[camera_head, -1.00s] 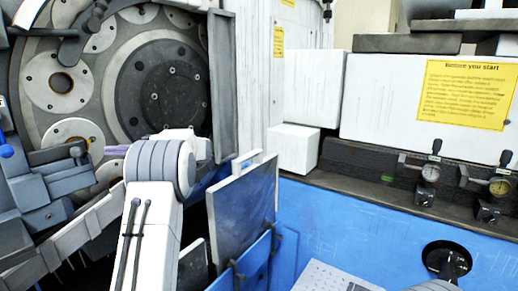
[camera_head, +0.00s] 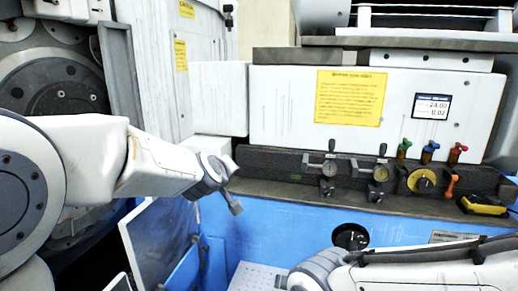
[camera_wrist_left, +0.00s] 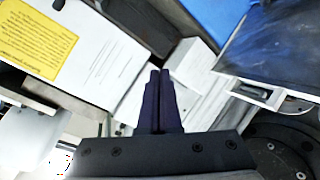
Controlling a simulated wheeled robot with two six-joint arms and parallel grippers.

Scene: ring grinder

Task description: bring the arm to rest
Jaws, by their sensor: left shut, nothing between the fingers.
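My left arm (camera_head: 150,165) reaches in from the left of the head view, its far end in front of the blue machine front. In the left wrist view my left gripper (camera_wrist_left: 160,73) shows two dark fingers pressed together, with nothing between them. The fingertips are clear of the white blocks and panel beyond. My right arm (camera_head: 400,275) lies across the bottom right of the head view. Its gripper does not show.
The ring grinder's wheel (camera_head: 55,90) is at the left, partly behind my left arm. A grey panel (camera_head: 160,240) stands below that arm. Gauges (camera_head: 328,185) and coloured valves (camera_head: 430,152) line the ledge. A yellow sign (camera_head: 350,97) marks the white housing. A dark round hole (camera_head: 350,237) is in the blue front.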

